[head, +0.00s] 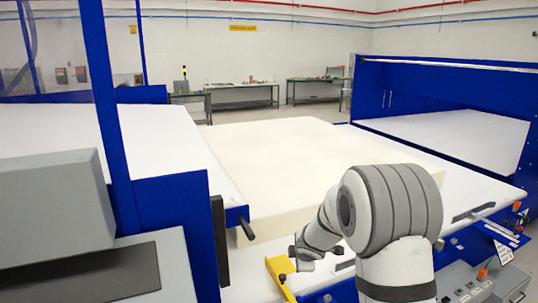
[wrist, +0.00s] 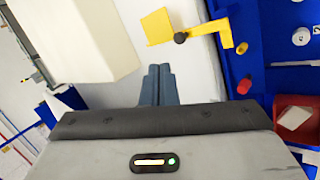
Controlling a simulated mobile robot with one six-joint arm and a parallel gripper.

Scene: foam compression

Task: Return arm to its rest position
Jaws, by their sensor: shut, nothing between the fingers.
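My gripper (wrist: 157,72) shows in the wrist view with its two grey fingers together and nothing between them. In the head view my arm stands at the lower right, bent to the left, and the gripper's fingers cannot be made out there. A large cream foam block (head: 315,160) lies on the white table, behind and left of my arm. The foam's edge also shows at upper left in the wrist view (wrist: 85,40), apart from the fingers.
A yellow bracket (head: 280,275) is close to my wrist; it also shows beyond the fingers in the wrist view (wrist: 190,28). A blue machine frame (head: 400,90) stands at right. A blue post (head: 105,90) and grey cabinet (head: 55,200) stand at left. A red knob (wrist: 244,85) sits right of the fingers.

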